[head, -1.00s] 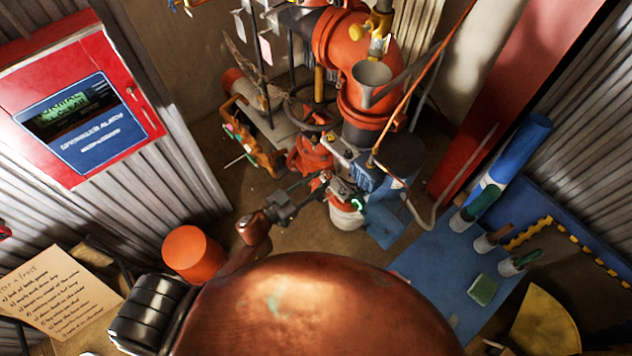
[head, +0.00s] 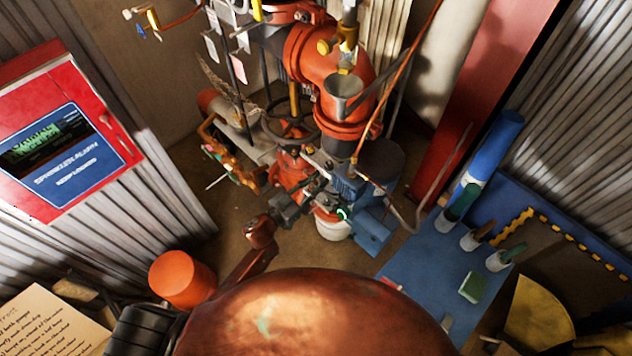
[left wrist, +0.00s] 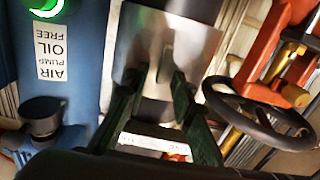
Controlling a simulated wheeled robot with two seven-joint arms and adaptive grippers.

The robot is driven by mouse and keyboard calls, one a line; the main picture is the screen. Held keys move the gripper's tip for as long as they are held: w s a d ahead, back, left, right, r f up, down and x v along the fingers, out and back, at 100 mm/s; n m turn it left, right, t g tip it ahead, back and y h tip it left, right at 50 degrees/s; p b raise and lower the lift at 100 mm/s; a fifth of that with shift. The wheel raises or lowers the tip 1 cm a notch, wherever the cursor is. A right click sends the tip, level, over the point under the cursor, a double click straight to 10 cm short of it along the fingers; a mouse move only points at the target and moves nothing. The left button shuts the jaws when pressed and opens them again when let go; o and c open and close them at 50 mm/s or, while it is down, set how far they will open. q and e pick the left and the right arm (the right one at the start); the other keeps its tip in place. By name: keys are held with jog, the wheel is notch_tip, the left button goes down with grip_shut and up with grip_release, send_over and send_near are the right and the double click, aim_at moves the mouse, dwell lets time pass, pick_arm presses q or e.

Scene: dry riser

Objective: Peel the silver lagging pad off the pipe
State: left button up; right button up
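The silver lagging pad (left wrist: 168,45) is a shiny, flat-looking metallic sheet in the upper middle of the left wrist view. I cannot make it out in the head view, where my arm and the machinery crowd that spot. My left gripper (left wrist: 158,80) has dark green fingers, apart, with their tips in front of the pad's lower part. I cannot tell whether they touch it. In the head view my left gripper (head: 312,192) reaches in among the red valve and blue pump. My right gripper is not in view.
A blue air pump (left wrist: 55,75) stands close on the left in the wrist view, a black handwheel (left wrist: 258,112) close on the right. The orange-red riser pipe (head: 345,75) rises behind. A red alarm box (head: 60,140) and an orange bucket (head: 182,280) are at left.

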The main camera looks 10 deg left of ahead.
aim_at(319, 180)
pick_arm(q)
grip_shut()
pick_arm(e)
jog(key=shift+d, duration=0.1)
pick_arm(q)
jog(key=shift+c, duration=2.1)
grip_release()
grip_shut()
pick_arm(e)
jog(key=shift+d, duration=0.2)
pick_arm(q)
jog(key=shift+s+a, duration=0.15)
jog(key=shift+s, duration=0.05)
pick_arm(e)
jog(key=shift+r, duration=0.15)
pick_arm(q)
jog(key=shift+p+v, duration=0.55)
jog(key=shift+v, duration=0.7)
jog(key=p+v, duration=0.1)
jog(key=v, duration=0.5)
jog(key=shift+p, duration=0.4)
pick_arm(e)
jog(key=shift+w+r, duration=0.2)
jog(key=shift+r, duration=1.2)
